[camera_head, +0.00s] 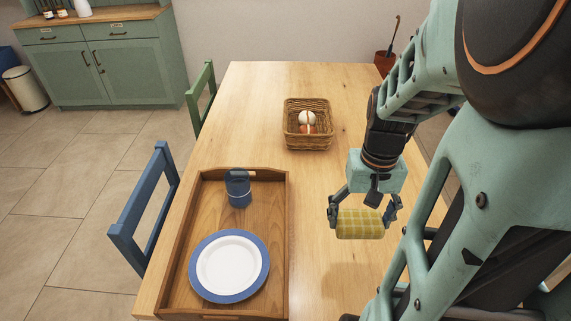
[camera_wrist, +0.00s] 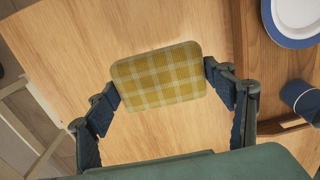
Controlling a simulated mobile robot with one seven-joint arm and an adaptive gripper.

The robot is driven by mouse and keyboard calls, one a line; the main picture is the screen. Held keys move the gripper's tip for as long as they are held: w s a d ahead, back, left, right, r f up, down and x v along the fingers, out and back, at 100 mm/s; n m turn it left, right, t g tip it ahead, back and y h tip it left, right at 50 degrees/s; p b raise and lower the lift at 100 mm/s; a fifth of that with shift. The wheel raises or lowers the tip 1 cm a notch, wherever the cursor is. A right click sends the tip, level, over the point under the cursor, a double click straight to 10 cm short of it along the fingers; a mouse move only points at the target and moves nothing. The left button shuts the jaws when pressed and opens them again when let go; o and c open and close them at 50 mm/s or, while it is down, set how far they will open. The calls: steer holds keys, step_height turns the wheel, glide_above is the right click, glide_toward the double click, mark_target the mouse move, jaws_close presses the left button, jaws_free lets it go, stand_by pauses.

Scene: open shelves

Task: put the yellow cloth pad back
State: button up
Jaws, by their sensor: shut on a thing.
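The yellow checked cloth pad (camera_head: 360,224) is held between the two fingers of my gripper (camera_head: 362,216), above the right part of the wooden table. In the wrist view the pad (camera_wrist: 158,77) spans the gap between the fingertips of my gripper (camera_wrist: 160,88), with a finger against each short side. Bare table shows beyond and around it. The pad appears apart from the tabletop, with a faint shadow below it.
A wooden tray (camera_head: 279,235) on the table's left holds a blue-rimmed white plate (camera_head: 230,265) and a blue mug (camera_head: 238,188). A wicker basket (camera_head: 308,143) with egg-like items stands farther back. Chairs (camera_head: 150,210) line the left side. The table (camera_head: 255,95) is clear around the basket.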

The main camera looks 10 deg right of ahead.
steer(key=shift+w+a+f, duration=0.2)
steer(key=shift+w, duration=0.05)
steer(key=w+f, duration=0.4)
steer(key=w, duration=0.5)
steer(key=b, duration=0.1)
glide_above(326, 216)
steer(key=s, duration=0.1)
step_height(326, 216, down, 5)
steer(key=shift+d+r, duration=0.1)
steer(key=shift+r, duration=0.05)
steer(key=shift+w+f, duration=0.5)
steer(key=shift+f+b, duration=0.3)
steer(key=shift+f, duration=1.25)
steer(key=shift+f, duration=0.2)
steer(key=o, duration=1.1)
